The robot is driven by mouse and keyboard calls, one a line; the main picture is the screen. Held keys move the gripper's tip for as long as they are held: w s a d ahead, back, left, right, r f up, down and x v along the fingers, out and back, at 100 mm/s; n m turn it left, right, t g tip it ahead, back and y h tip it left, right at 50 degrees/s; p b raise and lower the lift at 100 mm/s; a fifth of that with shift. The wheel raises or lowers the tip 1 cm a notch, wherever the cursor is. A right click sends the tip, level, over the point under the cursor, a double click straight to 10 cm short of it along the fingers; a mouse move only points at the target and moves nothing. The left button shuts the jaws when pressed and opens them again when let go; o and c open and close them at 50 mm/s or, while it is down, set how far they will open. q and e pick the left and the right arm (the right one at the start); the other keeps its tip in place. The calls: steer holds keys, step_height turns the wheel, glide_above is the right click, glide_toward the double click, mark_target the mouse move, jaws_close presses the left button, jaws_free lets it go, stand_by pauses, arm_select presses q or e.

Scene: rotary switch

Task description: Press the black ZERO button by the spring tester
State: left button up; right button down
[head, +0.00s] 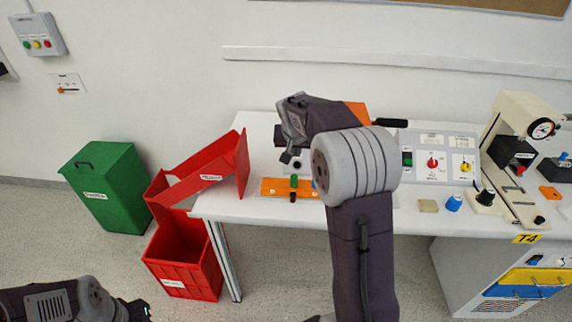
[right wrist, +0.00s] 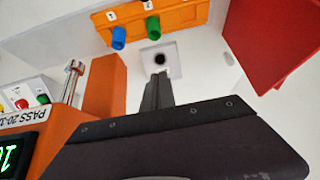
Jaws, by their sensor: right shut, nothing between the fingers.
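The black ZERO button (right wrist: 160,58) is a small round button on a white plate. It also shows in the head view (head: 297,165), beside my right gripper's fingers. The spring tester (right wrist: 60,135) is orange with a green display and a "PASS" label; in the head view only part of its orange body (head: 357,113) shows behind my right arm. My right gripper (head: 287,157) is shut and empty, its tips (right wrist: 159,76) pointing at the button. I cannot tell whether they touch it. My left gripper (head: 142,311) is at the bottom left, away from the table; its jaws are unclear.
An orange block (head: 270,187) with green and blue pegs lies in front of the button. A switch panel (head: 432,173), a blue knob (head: 453,203) and a dial-gauge press (head: 520,118) stand to the right.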

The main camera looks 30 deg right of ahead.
steer(key=s, duration=0.1)
arm_select(q)
steer(key=shift+s+f+b, duration=0.2)
steer(key=shift+f+b, duration=0.05)
steer(key=shift+b, duration=0.1)
arm_select(e)
glide_toward(297, 165)
steer(key=x, duration=0.6)
steer(key=shift+w+d+f, duration=0.15)
steer(key=shift+w+f, duration=0.05)
steer(key=shift+f, duration=0.15)
